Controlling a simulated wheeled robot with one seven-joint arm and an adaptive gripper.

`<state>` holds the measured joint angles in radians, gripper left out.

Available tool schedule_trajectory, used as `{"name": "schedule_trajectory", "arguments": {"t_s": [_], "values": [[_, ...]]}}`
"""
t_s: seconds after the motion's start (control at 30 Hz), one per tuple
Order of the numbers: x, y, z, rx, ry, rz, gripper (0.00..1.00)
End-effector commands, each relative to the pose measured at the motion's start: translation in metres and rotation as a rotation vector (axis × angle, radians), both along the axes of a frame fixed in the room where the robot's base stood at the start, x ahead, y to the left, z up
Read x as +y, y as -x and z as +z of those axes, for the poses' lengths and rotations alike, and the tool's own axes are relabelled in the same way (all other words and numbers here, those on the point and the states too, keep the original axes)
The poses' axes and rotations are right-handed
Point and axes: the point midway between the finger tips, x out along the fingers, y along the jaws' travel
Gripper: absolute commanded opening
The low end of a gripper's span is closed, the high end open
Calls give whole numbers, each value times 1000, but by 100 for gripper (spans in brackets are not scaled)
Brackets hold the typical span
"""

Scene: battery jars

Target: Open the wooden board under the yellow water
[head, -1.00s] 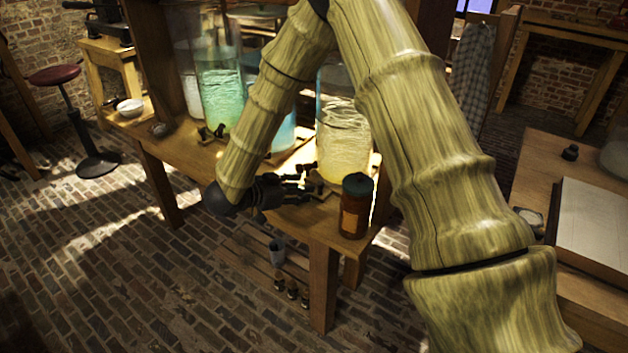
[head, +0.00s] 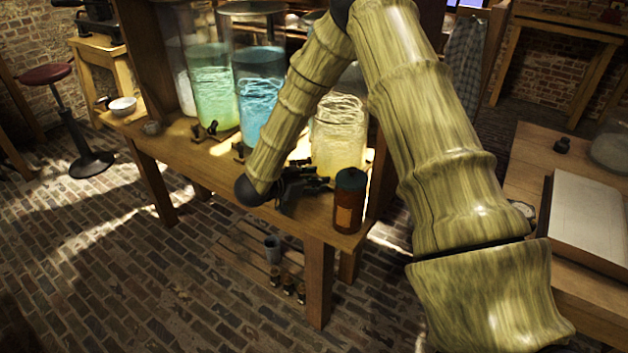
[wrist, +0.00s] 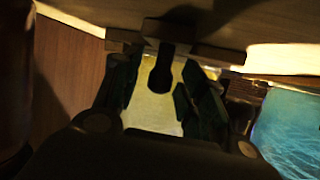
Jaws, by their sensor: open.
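The jar of yellow water (head: 338,135) stands near the right end of the wooden bench. My gripper (head: 322,179) is low in front of it, partly hidden by my forearm. In the wrist view, my gripper (wrist: 160,80) is open, with one dark finger on each side of a dark knobbed handle (wrist: 160,70). The handle juts from a small wooden board (wrist: 192,50). Yellow water (wrist: 152,112) fills the gap behind the handle. I cannot tell whether a finger touches the handle. The board is hidden by my gripper in the head view.
A brown dark-capped bottle (head: 349,202) stands right of my gripper at the bench corner. Blue (head: 258,95) and green (head: 212,90) jars stand to the left, with a small dark-handled fitting (head: 207,131) before the green one. A white bowl (head: 122,107) sits farther left.

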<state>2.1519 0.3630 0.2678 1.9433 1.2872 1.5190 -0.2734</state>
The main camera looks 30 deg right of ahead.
Motion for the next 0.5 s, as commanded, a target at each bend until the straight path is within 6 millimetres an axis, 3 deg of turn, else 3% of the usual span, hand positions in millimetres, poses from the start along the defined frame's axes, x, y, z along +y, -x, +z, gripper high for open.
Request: {"name": "schedule_trajectory", "arguments": {"t_s": [0.13, 0.37, 0.5], "values": [[0, 0, 0, 0, 0, 0, 40], [0, 0, 0, 0, 0, -1, 0], [0, 0, 0, 0, 0, -1, 0]]}}
